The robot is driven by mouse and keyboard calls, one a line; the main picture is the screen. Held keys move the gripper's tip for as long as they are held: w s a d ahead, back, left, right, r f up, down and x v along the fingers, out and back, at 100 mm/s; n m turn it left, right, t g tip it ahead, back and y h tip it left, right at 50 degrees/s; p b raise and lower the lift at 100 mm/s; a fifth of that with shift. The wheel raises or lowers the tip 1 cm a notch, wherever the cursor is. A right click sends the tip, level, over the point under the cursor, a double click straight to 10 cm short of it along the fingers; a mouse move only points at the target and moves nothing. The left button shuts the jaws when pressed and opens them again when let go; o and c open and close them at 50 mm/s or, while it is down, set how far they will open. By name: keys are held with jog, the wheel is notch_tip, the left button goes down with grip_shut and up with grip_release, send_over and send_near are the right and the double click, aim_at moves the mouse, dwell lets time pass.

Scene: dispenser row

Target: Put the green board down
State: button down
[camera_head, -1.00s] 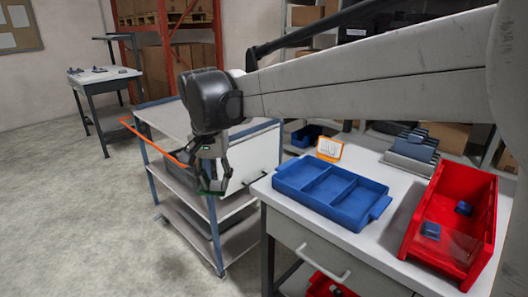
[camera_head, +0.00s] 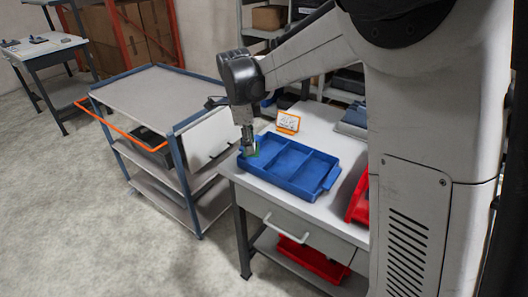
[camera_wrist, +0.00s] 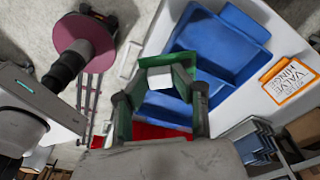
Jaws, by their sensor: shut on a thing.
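The green board (camera_head: 253,151) is held in my gripper (camera_head: 248,147) at the left end of the blue tray (camera_head: 281,187), over or at the left compartment. In the wrist view the green board (camera_wrist: 183,76) shows between the two fingers, with a white block on it, and part of the blue tray (camera_wrist: 222,38) lies beyond. My gripper (camera_wrist: 160,105) is shut on the board. I cannot tell whether the board touches the tray floor. The tray has three compartments; the middle and right ones look empty.
The tray stands on a white table (camera_head: 335,118). An orange-edged sign (camera_head: 288,122) stands behind it. A red bin (camera_head: 359,199) is to the right, partly hidden by my body. A grey cart (camera_head: 160,97) with an orange handle stands to the left.

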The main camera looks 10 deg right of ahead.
jog(key=w+a+n, duration=0.2)
jog(key=w+a, duration=0.1)
jog(key=p, duration=0.2)
send_over(266, 158)
jog(key=f, duration=0.7)
jog(key=shift+a, duration=0.3)
jog(key=shift+f, duration=2)
jog(key=shift+f, duration=0.1)
jog(key=shift+f, duration=0.15)
jog(key=c, duration=1.4)
grip_release()
jog(key=shift+c, duration=0.2)
jog(key=shift+r, duration=0.2)
